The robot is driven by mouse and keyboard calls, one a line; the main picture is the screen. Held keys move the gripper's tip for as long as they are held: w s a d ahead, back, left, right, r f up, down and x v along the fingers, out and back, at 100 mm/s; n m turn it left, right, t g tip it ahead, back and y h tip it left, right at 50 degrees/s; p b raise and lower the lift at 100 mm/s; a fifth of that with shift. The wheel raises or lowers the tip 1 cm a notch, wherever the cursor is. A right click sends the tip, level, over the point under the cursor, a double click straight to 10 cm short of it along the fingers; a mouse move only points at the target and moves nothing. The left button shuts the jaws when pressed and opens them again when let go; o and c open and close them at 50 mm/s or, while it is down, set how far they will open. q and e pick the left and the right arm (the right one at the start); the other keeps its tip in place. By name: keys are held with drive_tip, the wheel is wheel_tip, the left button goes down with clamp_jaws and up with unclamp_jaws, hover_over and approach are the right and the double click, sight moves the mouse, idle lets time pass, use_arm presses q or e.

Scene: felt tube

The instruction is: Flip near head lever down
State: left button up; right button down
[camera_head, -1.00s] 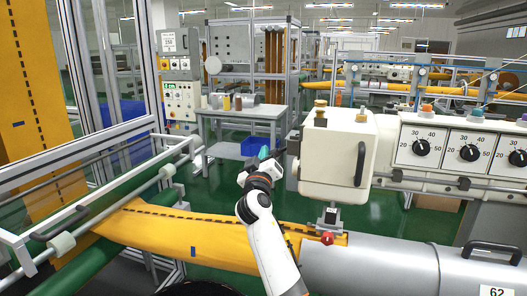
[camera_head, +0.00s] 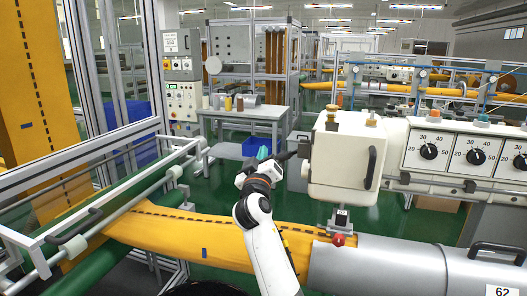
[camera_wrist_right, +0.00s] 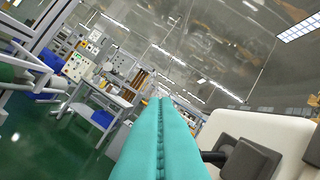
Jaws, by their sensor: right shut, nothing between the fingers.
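The white machine head (camera_head: 338,165) stands right of centre in the head view, above the grey tube. A dark lever (camera_head: 284,156) sticks out from a black block on its left side, pointing left and slightly down. In the right wrist view a black block (camera_wrist_right: 250,160) and short dark rod show at lower right, against the cream head. My right gripper (camera_head: 263,153) is left of the head, close to the lever's outer end; I cannot tell whether they touch. Its teal fingers (camera_wrist_right: 161,125) are shut together and empty. My left gripper is not in view.
Yellow felt (camera_head: 190,232) runs into the grey tube (camera_head: 395,265) below my right arm. A red knob (camera_head: 338,240) sits under the head. A panel with dials (camera_head: 455,152) is at right. A metal frame with a roller stands at left. Green floor is open behind.

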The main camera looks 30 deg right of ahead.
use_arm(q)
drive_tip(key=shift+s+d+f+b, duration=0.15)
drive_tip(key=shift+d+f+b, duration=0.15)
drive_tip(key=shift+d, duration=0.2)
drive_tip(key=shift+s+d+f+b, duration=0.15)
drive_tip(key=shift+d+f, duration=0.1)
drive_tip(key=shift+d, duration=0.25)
use_arm(e)
drive_tip(key=v, duration=0.5)
drive_tip(key=shift+s+d+f, duration=0.15)
drive_tip(key=shift+s+d, duration=0.1)
drive_tip(key=shift+s, duration=0.15)
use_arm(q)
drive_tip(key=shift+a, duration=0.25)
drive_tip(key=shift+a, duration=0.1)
use_arm(e)
drive_tip(key=shift+a+f, duration=0.1)
